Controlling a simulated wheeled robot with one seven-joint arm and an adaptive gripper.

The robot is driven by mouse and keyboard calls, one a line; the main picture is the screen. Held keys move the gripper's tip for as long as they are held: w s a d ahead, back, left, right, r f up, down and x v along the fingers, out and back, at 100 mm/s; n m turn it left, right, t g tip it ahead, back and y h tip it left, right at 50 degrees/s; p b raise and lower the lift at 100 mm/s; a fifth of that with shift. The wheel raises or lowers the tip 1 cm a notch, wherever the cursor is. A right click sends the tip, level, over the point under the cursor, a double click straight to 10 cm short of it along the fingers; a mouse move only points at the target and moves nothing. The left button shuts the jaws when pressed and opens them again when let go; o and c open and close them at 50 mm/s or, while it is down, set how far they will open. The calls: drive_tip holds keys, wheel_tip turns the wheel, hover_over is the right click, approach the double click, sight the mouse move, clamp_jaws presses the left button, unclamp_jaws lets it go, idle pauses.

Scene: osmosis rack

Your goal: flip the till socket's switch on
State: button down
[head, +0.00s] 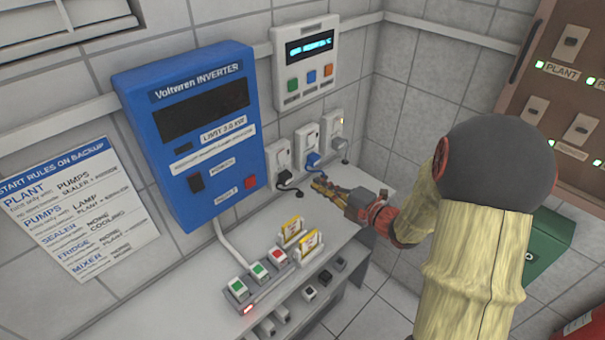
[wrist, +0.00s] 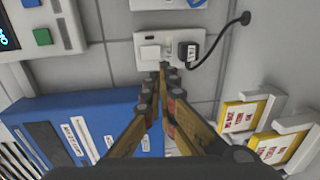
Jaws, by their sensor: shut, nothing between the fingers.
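Three white wall sockets stand in a row right of the blue inverter in the head view: a left one with a black plug (head: 284,176), a middle one with a blue plug (head: 313,159), and a right one (head: 334,127) with a small lit spot. I cannot read which is the till socket. My gripper (head: 318,184) is shut and empty, in front of the left and middle sockets. In the wrist view, the shut fingertips (wrist: 165,68) overlap the lower edge of a white socket (wrist: 140,40). Its switch (wrist: 150,52) is beside its black plug (wrist: 188,52). Contact cannot be told.
Yellow-and-white holders (head: 305,245) and a button box (head: 258,272) stand on the bench. A cabinet with switches (head: 570,80) is at right.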

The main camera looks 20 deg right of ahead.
sight(283, 163)
drive_tip(key=b+x, duration=0.4)
drive_tip(key=x, duration=0.9)
drive_tip(key=shift+w+a, duration=0.1)
drive_tip(key=shift+w, duration=0.1)
drive_tip(key=shift+w+a, duration=0.1)
drive_tip(key=shift+w, duration=0.05)
drive_tip(key=shift+w+p, duration=0.25)
drive_tip(key=shift+p, duration=0.3)
drive_tip(key=shift+f, duration=0.15)
drive_tip(key=shift+s, duration=0.1)
